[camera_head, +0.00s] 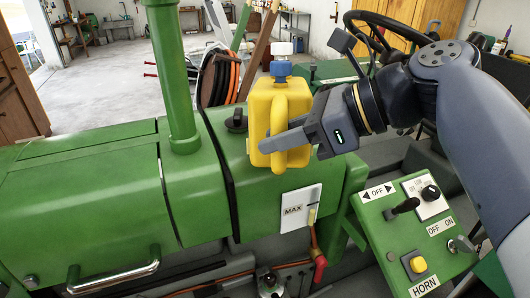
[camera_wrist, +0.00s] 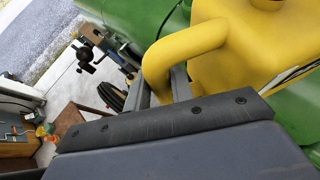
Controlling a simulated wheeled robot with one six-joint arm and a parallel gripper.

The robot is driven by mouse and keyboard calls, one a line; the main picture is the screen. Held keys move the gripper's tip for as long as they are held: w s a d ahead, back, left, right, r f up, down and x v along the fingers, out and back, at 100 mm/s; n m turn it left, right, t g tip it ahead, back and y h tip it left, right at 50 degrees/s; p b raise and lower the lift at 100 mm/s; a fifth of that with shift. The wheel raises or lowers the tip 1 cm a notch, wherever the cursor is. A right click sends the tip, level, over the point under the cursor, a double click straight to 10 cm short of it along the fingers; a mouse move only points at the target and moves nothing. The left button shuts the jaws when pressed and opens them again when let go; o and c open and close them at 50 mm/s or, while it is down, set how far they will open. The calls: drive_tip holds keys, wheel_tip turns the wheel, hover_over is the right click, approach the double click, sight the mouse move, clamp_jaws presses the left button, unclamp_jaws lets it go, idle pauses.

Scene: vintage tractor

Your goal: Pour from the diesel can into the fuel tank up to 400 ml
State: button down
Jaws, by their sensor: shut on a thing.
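The yellow diesel can (camera_head: 265,110) stands upright at the green tractor body, with a blue neck piece (camera_head: 281,70) and white top (camera_head: 283,48). My gripper (camera_head: 270,145) is shut on its handle; the handle (camera_wrist: 185,50) also shows in the wrist view. I cannot tell whether the can's base touches the green surface. The green fuel tank section (camera_head: 250,205) lies beneath and behind the can. A dark filler cap (camera_head: 236,122) is on it, just left of the can. A white gauge plate marked MAX (camera_head: 296,210) is on its side.
A green exhaust pipe (camera_head: 172,75) rises left of the can. The steering wheel (camera_head: 390,35) is behind my arm. A control panel (camera_head: 415,235) with a lever and HORN button is at lower right. A red-handled valve (camera_head: 319,265) is below the gauge.

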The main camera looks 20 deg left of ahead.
sight(283, 98)
drive_tip(key=shift+w+a+f+p, duration=0.1)
drive_tip(key=shift+w+a+p, duration=0.1)
drive_tip(key=shift+w, duration=0.25)
drive_tip(key=shift+w+a+f+p, duration=0.1)
drive_tip(key=shift+w+p, duration=0.1)
drive_tip(key=shift+w, duration=0.25)
drive_tip(key=shift+w+f, duration=0.1)
drive_tip(key=shift+w, duration=0.2)
drive_tip(key=shift+w+a+f+p, duration=0.2)
drive_tip(key=shift+w+p, duration=0.2)
drive_tip(key=shift+w, duration=0.15)
drive_tip(key=shift+r, duration=0.2)
drive_tip(key=shift+d+r+m+g+p, duration=0.1)
drive_tip(key=shift+r+m+g+p, duration=0.25)
drive_tip(key=shift+r+p, duration=0.95)
drive_tip(key=shift+w+r+m+g, duration=0.1)
drive_tip(key=shift+r+m+g, duration=0.25)
drive_tip(key=shift+r, duration=0.7)
drive_tip(key=shift+w+r+g+h, duration=0.1)
drive_tip(key=shift+r+g+h, duration=0.2)
drive_tip(key=shift+r, duration=0.65)
idle(2.8)
